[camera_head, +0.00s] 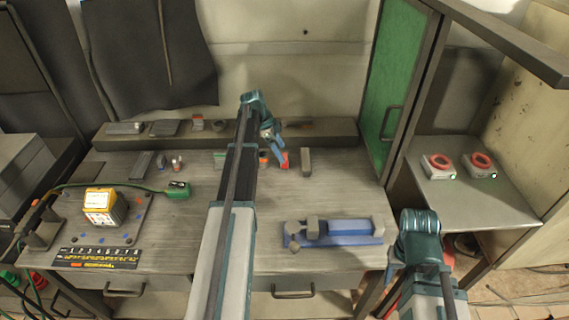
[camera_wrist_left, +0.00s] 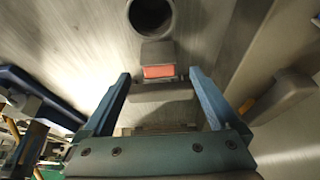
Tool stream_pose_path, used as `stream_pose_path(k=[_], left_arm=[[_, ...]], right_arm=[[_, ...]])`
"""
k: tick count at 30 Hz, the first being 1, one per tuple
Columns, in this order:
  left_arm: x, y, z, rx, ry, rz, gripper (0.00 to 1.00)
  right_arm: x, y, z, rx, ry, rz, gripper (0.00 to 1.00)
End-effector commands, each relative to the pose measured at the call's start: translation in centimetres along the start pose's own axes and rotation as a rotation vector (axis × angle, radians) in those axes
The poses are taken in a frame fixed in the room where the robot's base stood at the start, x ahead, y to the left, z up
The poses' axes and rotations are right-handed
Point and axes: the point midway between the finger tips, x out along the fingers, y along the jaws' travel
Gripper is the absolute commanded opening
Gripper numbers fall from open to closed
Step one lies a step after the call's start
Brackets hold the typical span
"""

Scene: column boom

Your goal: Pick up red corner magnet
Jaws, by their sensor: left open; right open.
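A small red piece, which looks like the red corner magnet (camera_head: 285,160), stands on the grey workbench (camera_head: 335,190), right by the tips of my left gripper (camera_head: 274,146). In the left wrist view, a red face (camera_wrist_left: 159,72) on a grey block shows between the open fingers of my left gripper (camera_wrist_left: 160,76). I cannot tell whether the fingers touch it. My left arm hides part of the bench middle. My right gripper (camera_head: 392,266) hangs low by the bench's right front corner, far from the magnet, and its fingers show poorly.
A grey block (camera_head: 306,162) stands right of the magnet. A raised ledge (camera_head: 335,134) with small parts runs behind. A blue fixture (camera_head: 352,233) lies at the front right. A yellow-topped box (camera_head: 100,206) and a green device (camera_head: 178,190) are at left. A green door (camera_head: 388,90) borders the right.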

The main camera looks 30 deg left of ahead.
Motion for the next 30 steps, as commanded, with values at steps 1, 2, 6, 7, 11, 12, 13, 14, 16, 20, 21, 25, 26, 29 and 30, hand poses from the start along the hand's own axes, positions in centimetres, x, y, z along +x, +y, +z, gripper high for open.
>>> stream_pose_path(k=[1, 2, 6, 7, 11, 12, 13, 14, 16, 20, 21, 25, 26, 29, 30], left_arm=[[0.7, 0.0, 0.2, 0.000, 0.000, 0.000, 0.95], [1.0, 0.0, 0.2, 0.000, 0.000, 0.000, 0.95], [2.8, 0.1, 0.5, 0.000, 0.000, 0.000, 0.95], [3.1, 0.1, 0.5, 0.000, 0.000, 0.000, 0.95], [4.6, 0.1, 0.5, 0.000, 0.000, 0.000, 0.95], [4.9, 0.1, 0.4, 0.000, 0.000, 0.000, 0.95], [5.0, 0.1, 0.4, 0.000, 0.000, 0.000, 0.95], [5.0, 0.1, 0.4, 0.000, 0.000, 0.000, 0.95], [4.9, 0.1, 0.3, 0.000, 0.000, 0.000, 0.95], [4.8, 0.1, 0.3, 0.000, 0.000, 0.000, 0.95], [4.8, 0.1, 0.3, 0.000, 0.000, 0.000, 0.91], [4.8, 0.1, 0.3, 0.000, 0.000, 0.000, 0.68], [4.8, 0.1, 0.3, 0.000, 0.000, 0.000, 0.63], [4.8, 0.1, 0.3, 0.000, 0.000, 0.000, 0.45], [4.8, 0.1, 0.3, 0.000, 0.000, 0.000, 0.37]], right_arm=[[0.7, -0.1, 0.0, 0.000, 0.000, 0.000, 0.50], [1.0, -0.1, -0.1, 0.000, 0.000, 0.000, 0.50], [2.7, -0.3, -0.2, 0.000, 0.000, 0.000, 0.50], [3.1, -0.3, -0.2, 0.000, 0.000, 0.000, 0.50], [4.4, -0.4, -0.3, 0.000, 0.000, 0.000, 0.50], [4.6, -0.4, -0.3, 0.000, 0.000, 0.000, 0.50], [4.7, -0.5, -0.3, 0.000, 0.000, 0.000, 0.50], [4.7, -0.5, -0.3, 0.000, 0.000, 0.000, 0.50], [4.6, -0.4, -0.3, 0.000, 0.000, 0.000, 0.50], [4.5, -0.4, -0.3, 0.000, 0.000, 0.000, 0.50], [4.5, -0.4, -0.3, 0.000, 0.000, 0.000, 0.50], [4.5, -0.4, -0.3, 0.000, 0.000, 0.000, 0.50], [4.5, -0.4, -0.3, 0.000, 0.000, 0.000, 0.50], [4.5, -0.4, -0.3, 0.000, 0.000, 0.000, 0.50], [4.5, -0.4, -0.3, 0.000, 0.000, 0.000, 0.50]])
